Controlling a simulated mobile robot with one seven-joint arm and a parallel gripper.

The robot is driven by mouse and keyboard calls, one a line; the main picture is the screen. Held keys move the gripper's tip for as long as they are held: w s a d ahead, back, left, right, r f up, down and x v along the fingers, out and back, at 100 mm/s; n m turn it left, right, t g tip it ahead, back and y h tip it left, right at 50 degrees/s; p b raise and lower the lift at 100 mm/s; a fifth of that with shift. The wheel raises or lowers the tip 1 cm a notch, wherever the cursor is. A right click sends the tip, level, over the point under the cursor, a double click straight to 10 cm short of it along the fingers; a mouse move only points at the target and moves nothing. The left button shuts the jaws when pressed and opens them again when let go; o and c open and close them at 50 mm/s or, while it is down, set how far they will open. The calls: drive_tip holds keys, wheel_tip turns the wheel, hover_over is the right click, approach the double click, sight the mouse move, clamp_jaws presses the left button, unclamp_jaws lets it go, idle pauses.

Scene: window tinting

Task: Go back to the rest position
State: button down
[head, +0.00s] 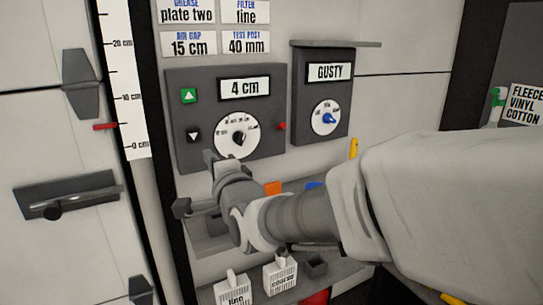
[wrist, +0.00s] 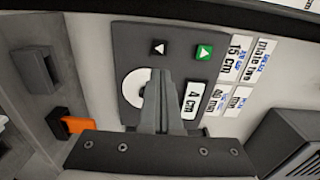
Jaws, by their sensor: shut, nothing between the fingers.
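My gripper (head: 212,160) is in front of the dark control panel (head: 183,84), near its lower edge. Its fingers are together and empty in the wrist view (wrist: 161,85), where they overlap part of the white dial (wrist: 133,84). I cannot tell whether the fingertips touch the panel. In the head view the dial (head: 238,136) is in sight, with the display (head: 245,87) above it reading 4 cm. The green up button (head: 189,96) and the black down button (head: 194,136) are left of them. My arm comes in from the right.
A second panel (head: 329,118) labelled GUSTY, with a blue knob (head: 329,118), is to the right. A ruler (head: 125,70) with a red marker (head: 105,127) stands left.

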drive_tip(key=s+d+f+n+g+h, duration=0.2)
drive_tip(key=s+d+f+n+h, duration=0.1)
drive_tip(key=d, duration=0.5)
drive_tip(key=s+d+f+n+g+h, duration=0.2)
drive_tip(key=d+n+h, duration=0.1)
drive_tip(key=d, duration=0.6)
drive_tip(key=s+d+f+n+g+h, duration=0.2)
drive_tip(key=s+d+f+n+g, duration=0.1)
drive_tip(key=s+d, duration=0.5)
drive_tip(key=s+d+f+n+g+h, duration=0.1)
drive_tip(key=s+d+f+n+g, duration=0.3)
drive_tip(key=s, duration=0.6)
wheel_tip(320, 180, up, 19)
drive_tip(key=m+t+p, duration=0.1)
drive_tip(key=p, duration=1.7)
drive_tip(key=shift+d+f, duration=0.2)
drive_tip(key=shift+d, duration=0.25)
drive_tip(key=shift+a, duration=0.15)
